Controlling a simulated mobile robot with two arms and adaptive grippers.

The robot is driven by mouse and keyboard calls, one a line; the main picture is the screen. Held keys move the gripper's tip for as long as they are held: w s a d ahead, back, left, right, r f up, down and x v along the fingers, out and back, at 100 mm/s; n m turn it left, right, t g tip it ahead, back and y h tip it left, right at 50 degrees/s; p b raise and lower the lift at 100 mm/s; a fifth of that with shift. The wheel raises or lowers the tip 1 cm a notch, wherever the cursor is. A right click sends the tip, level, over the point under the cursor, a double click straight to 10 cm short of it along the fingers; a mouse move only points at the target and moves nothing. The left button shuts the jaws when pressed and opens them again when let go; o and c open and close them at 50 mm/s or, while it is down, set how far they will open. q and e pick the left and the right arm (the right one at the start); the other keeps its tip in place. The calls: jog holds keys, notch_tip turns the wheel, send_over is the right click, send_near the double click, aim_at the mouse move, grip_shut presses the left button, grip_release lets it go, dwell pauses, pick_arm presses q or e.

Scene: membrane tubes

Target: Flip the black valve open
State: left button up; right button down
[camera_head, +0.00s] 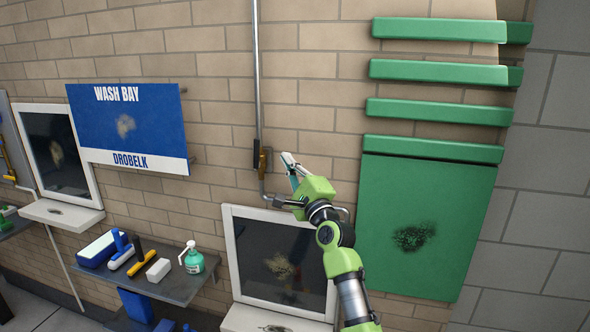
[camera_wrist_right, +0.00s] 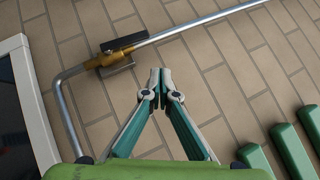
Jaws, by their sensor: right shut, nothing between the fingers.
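The black valve handle (camera_head: 256,154) sits on a brass valve body (camera_head: 263,163) on the grey pipe against the brick wall. In the right wrist view the black handle (camera_wrist_right: 124,42) lies beside the brass body (camera_wrist_right: 104,59), roughly along the pipe. A second dark strip below the body may be a shadow or another part. My right gripper (camera_head: 287,157) is just right of the valve in the head view. In the wrist view its fingertips (camera_wrist_right: 160,76) are together, empty and apart from the handle. My left gripper is not in view.
The pipe (camera_head: 257,70) runs up the wall and bends right below the valve. A white-framed dark panel (camera_head: 231,255) is below, green slats (camera_head: 440,72) and a green panel (camera_head: 430,200) are right.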

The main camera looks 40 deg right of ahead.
jog(key=s, duration=0.3)
jog(key=shift+s+a+f, duration=0.15)
jog(key=shift+s+a, duration=0.05)
jog(key=shift+s, duration=0.05)
dwell(0.4)
